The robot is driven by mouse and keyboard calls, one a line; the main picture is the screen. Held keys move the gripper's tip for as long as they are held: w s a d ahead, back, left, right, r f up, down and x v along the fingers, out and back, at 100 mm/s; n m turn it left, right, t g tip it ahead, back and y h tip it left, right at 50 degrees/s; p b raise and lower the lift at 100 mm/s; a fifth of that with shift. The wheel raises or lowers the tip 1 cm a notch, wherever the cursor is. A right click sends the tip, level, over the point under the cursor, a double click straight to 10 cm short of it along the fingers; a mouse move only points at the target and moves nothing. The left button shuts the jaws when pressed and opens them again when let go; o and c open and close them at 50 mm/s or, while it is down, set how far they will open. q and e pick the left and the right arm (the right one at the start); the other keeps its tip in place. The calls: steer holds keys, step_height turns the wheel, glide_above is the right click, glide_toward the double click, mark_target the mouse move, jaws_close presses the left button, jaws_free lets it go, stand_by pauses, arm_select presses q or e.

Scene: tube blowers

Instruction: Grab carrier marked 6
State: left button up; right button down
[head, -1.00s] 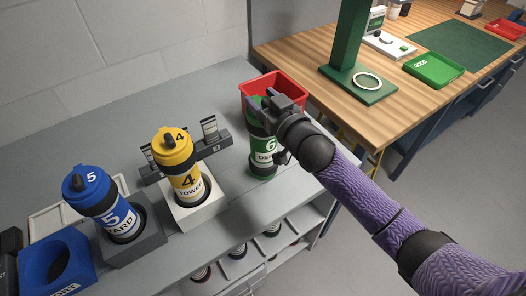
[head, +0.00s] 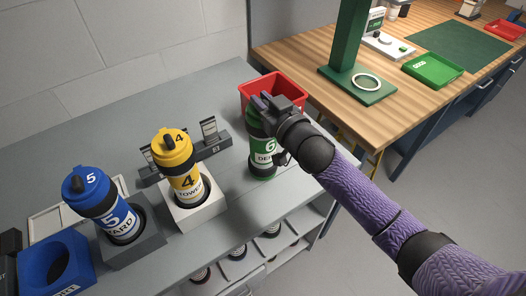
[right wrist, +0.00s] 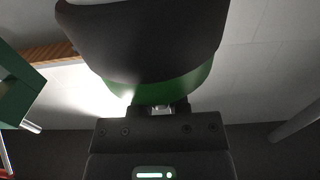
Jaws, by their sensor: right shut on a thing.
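The green carrier marked 6 (head: 264,158) stands upright on the grey bench, in front of the red bin. My right gripper (head: 264,104) is shut on its upper end, which the gripper partly hides. In the right wrist view, the carrier's dark end and green body (right wrist: 185,86) fill the space right in front of the gripper. My left gripper is not in view.
The yellow carrier 4 (head: 184,180) and the blue carrier 5 (head: 112,215) stand in holders to the left. A red bin (head: 290,84) is right behind carrier 6. A wooden table (head: 300,50) with a green stand (head: 350,50) is at the back right.

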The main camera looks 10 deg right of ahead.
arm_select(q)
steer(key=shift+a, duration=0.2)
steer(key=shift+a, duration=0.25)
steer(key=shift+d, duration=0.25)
arm_select(e)
steer(key=shift+r, duration=0.1)
